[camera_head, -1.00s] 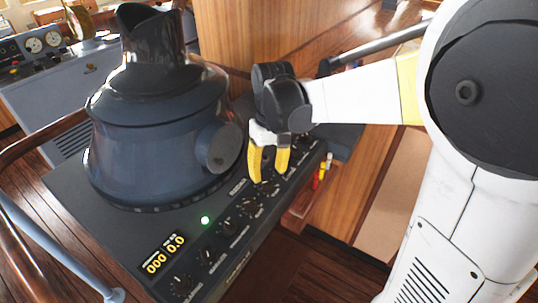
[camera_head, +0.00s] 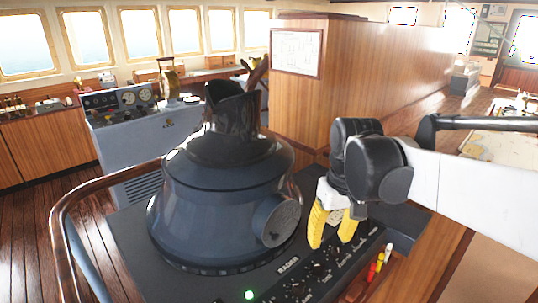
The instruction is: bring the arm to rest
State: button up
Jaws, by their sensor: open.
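My gripper (camera_head: 332,242) hangs from my white and black arm at the right of the view. Its two yellow fingers are spread apart and point down, with nothing between them. It is just above the knobs of the dark radar console (camera_head: 190,283), to the right of the radar's large hooded viewer (camera_head: 218,205). I cannot tell whether the fingertips touch the panel.
A curved wooden handrail (camera_head: 62,213) runs along the left. Red, yellow and white markers (camera_head: 377,264) stand at the console's right side. Behind are a grey instrument console (camera_head: 140,140) and a wooden partition (camera_head: 360,75). Open floor shows at the left.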

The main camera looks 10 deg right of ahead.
jog(key=s+f+t, duration=0.2)
jog(key=s+t, duration=0.1)
jog(key=s, duration=0.2)
jog(key=s+f+m+t+b, duration=0.1)
jog(key=s+t, duration=0.2)
jog(key=s, duration=0.3)
jog(key=shift+a+f, duration=0.25)
jog(key=shift+f, duration=0.15)
dwell(0.3)
